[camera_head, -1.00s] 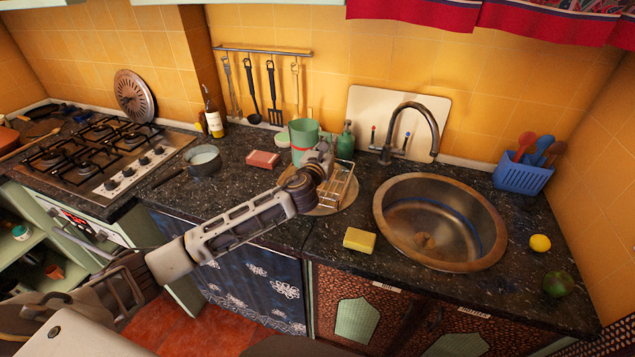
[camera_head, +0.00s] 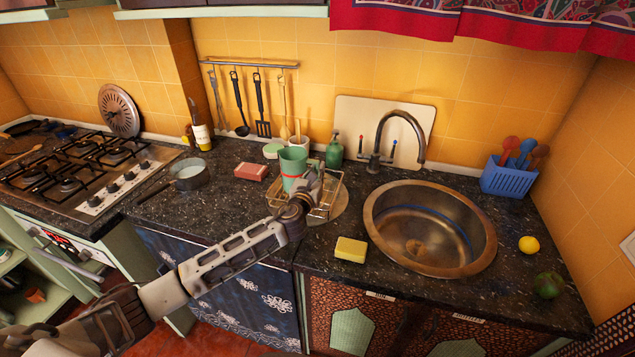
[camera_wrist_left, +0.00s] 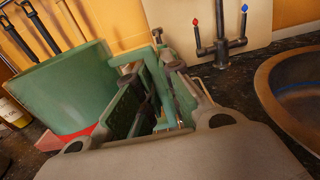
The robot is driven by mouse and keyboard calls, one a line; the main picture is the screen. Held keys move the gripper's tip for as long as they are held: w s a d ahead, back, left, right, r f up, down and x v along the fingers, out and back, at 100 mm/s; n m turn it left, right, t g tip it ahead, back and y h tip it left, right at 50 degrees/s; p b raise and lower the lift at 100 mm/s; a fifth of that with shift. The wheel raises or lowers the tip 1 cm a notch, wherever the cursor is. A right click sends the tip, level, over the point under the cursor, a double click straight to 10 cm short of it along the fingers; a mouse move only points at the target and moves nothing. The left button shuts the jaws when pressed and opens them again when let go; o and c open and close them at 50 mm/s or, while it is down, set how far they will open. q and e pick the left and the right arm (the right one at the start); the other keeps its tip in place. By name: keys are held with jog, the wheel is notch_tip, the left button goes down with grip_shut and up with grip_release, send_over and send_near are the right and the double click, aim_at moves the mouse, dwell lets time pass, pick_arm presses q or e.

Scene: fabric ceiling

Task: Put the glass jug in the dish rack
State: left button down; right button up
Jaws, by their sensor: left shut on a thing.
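The glass jug (camera_head: 292,166) is a green see-through vessel with a red band low on its side. It is upright at the left back part of the wire dish rack (camera_head: 328,208). I cannot tell whether its base touches the rack. My left gripper (camera_head: 308,184) is shut on the jug's handle side, to the right of its body. In the left wrist view the jug (camera_wrist_left: 62,88) is at the left, with its green handle (camera_wrist_left: 158,48) between the fingers. The gripper hides part of the rack. My right gripper is not in view.
A green soap bottle (camera_head: 334,151) stands just behind the rack. A pink block (camera_head: 251,172) lies left of it, and a saucepan (camera_head: 189,176) stands further left. A yellow sponge (camera_head: 351,248) and the sink (camera_head: 431,229) are to the right. Bare counter lies right of the pan.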

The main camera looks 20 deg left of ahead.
pick_arm(q)
jog(key=shift+f+b, duration=0.3)
jog(key=shift+f, duration=1.55)
jog(key=shift+f, duration=0.1)
jog(key=c, duration=1.6)
grip_release()
jog(key=shift+o, duration=0.2)
jog(key=shift+s, duration=0.1)
jog(key=s, duration=1.2)
jog(key=shift+a+b, duration=0.15)
jog(key=shift+b, duration=0.15)
jog(key=shift+w, duration=0.1)
